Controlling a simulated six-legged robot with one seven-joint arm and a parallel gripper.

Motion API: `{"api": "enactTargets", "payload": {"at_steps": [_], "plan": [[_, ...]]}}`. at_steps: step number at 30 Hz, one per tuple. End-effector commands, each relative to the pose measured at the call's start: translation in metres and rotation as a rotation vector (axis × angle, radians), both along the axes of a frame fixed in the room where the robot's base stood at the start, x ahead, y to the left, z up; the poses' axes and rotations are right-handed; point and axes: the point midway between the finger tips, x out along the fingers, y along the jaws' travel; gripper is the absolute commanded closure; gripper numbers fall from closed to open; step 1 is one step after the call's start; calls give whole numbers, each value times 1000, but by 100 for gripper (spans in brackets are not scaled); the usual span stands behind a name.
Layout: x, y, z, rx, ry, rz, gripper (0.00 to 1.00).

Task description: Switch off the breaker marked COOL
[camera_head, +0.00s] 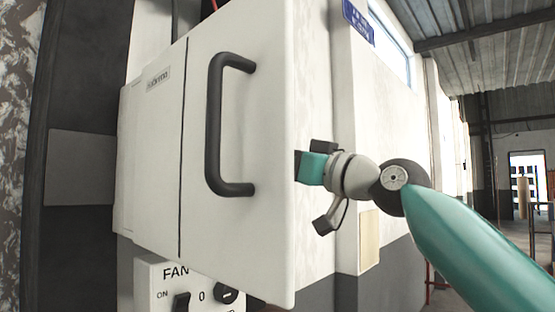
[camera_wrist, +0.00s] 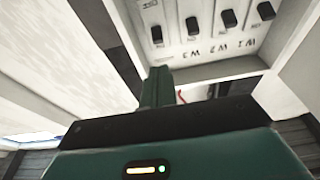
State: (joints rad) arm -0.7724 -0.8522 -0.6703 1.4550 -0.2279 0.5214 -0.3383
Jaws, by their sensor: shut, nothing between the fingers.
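In the wrist view a white breaker panel (camera_wrist: 208,45) shows at the top, with a row of several black switches, among them one at the left (camera_wrist: 157,34) and one at the right (camera_wrist: 265,11). Their small markings look upside down and blurred, so I cannot tell which is COOL. My gripper (camera_wrist: 157,76) is shut and empty, its teal fingers pointing toward the panel, just below the left switch in the picture and seemingly apart from it. In the head view my gripper's wrist is at the edge of the white cabinet door (camera_head: 270,130); the fingertips and breakers are hidden behind the door.
The door carries a dark handle (camera_head: 213,125). Below it is a FAN switch box (camera_head: 165,290) with a black knob. White cabinet walls (camera_wrist: 291,75) flank the panel closely in the wrist view. Open hall floor lies far right.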

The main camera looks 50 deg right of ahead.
Motion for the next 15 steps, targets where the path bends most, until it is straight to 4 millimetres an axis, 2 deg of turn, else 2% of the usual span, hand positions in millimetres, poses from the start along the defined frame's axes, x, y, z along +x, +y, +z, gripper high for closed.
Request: {"api": "enactTargets", "payload": {"at_steps": [3, 9, 15], "plan": [[25, 3, 5, -2, 2, 3, 100], [60, 4, 14, -2, 0, 1, 100], [78, 3, 18, 0, 0, 0, 100]]}}
